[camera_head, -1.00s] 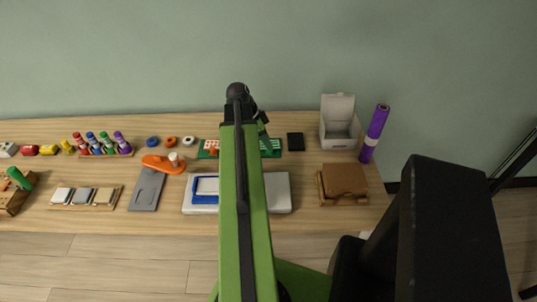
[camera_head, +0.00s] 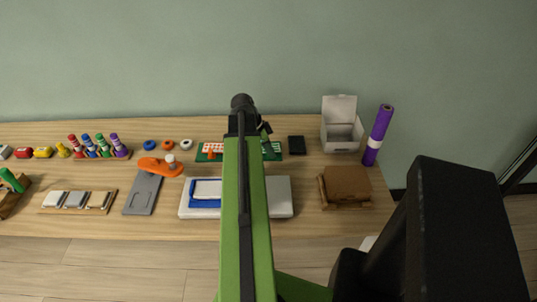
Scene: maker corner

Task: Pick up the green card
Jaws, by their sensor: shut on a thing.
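My gripper (camera_head: 264,134) is at the end of my green arm, over the back middle of the table. It is mostly hidden behind the arm. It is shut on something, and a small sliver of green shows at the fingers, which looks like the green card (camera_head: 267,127). Most of the held thing is hidden. A larger green mat (camera_head: 277,156) lies just below the gripper in the picture, with white and orange pieces on it. I cannot tell the height of the gripper above the mat.
A black square (camera_head: 296,146), an open white box (camera_head: 342,138) and a purple roll (camera_head: 378,134) stand to the right. A brown box (camera_head: 346,184) is in front of them. A grey-white case (camera_head: 279,207) lies under the arm. Bare wood (camera_head: 310,220) shows at the front.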

